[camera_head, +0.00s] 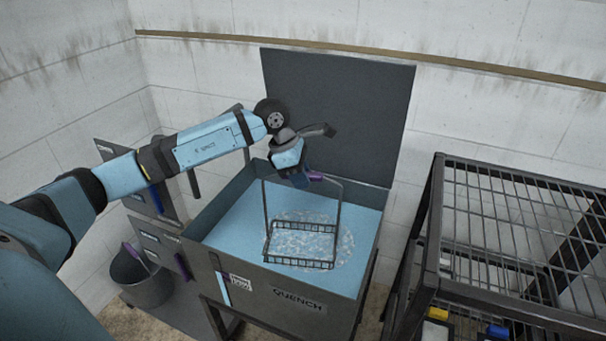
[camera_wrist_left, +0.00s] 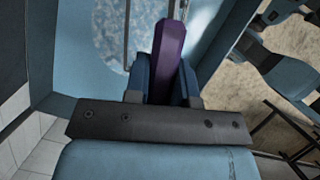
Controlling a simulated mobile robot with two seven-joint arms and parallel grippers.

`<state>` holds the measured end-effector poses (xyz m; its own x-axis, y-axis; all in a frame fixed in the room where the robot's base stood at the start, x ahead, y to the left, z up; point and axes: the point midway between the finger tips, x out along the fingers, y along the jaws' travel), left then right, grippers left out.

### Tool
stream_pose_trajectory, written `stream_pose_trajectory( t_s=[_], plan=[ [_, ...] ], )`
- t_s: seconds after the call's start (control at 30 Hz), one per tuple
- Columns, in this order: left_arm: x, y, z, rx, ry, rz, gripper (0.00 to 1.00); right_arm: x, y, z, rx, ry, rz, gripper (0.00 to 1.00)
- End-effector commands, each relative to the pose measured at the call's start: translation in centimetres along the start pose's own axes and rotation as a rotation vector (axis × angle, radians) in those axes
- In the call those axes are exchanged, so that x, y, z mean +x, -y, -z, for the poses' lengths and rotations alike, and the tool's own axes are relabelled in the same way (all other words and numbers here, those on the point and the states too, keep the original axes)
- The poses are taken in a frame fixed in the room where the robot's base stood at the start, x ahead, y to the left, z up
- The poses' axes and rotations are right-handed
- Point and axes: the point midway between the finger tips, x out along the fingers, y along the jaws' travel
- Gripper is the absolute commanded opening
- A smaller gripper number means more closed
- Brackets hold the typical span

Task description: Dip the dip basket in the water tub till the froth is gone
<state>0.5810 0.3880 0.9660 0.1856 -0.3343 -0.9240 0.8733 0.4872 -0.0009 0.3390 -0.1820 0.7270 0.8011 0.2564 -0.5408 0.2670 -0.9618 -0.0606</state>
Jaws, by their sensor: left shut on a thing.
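The dip basket (camera_head: 300,245) is a dark wire basket with a tall handle frame and a purple grip. Its tray is at the water in the tub, but I cannot tell how deep it sits. The water tub (camera_head: 213,262) is a dark metal tank labelled QUENCH, filled with light blue water. White froth (camera_head: 344,245) lies on the water around the basket. My left gripper (camera_head: 307,178) is above the tub, shut on the basket's purple grip, which also shows between the fingers in the left wrist view (camera_wrist_left: 168,52). My right gripper is not in view.
A dark panel (camera_head: 340,110) stands upright behind the tub. A black wire rack (camera_head: 500,200) stands close on the right. A dark bucket (camera_head: 140,280) stands at the lower left, with upright boards (camera_head: 140,165) behind it. White walls close off the back and left.

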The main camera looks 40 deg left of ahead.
Motion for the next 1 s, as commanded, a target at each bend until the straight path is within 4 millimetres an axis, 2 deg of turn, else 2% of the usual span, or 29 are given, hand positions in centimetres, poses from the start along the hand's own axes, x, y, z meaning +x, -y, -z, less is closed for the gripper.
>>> stream_pose_trajectory(
  t_s=[0.1, 0.4, 1.0],
  plan=[
    [1.3, -0.2, 0.8, -0.001, 0.001, -0.003, 0.00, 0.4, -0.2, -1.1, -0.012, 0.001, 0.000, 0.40],
    [4.0, -0.5, 2.4, -0.005, 0.002, -0.005, 0.00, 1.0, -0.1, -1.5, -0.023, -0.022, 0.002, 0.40],
    [9.4, -1.0, 5.5, -0.010, 0.001, -0.006, 0.00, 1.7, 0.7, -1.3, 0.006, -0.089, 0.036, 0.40]
  ],
)
